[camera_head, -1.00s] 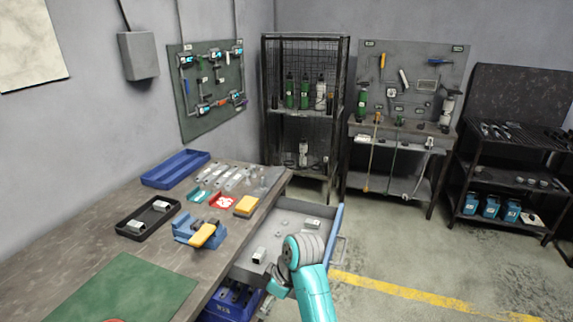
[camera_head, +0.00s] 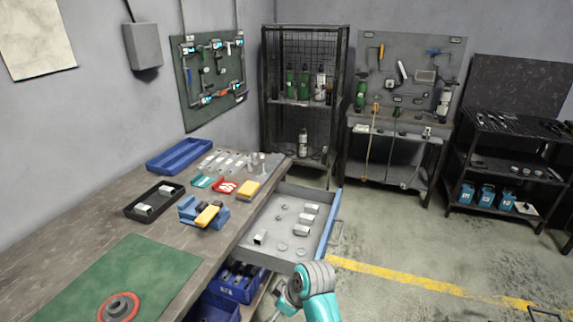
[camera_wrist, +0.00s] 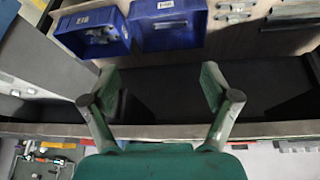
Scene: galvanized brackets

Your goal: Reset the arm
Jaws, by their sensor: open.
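My teal arm shows at the bottom of the head view, low in front of the open drawer, and my gripper (camera_head: 284,303) is partly hidden there by the arm. In the wrist view my gripper (camera_wrist: 160,92) is open, with its two fingers apart and nothing between them. Behind the fingers are a dark shelf opening and a bench edge. The open drawer (camera_head: 262,255) holds several small metal brackets (camera_head: 302,231) and round pieces, apart from my gripper.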

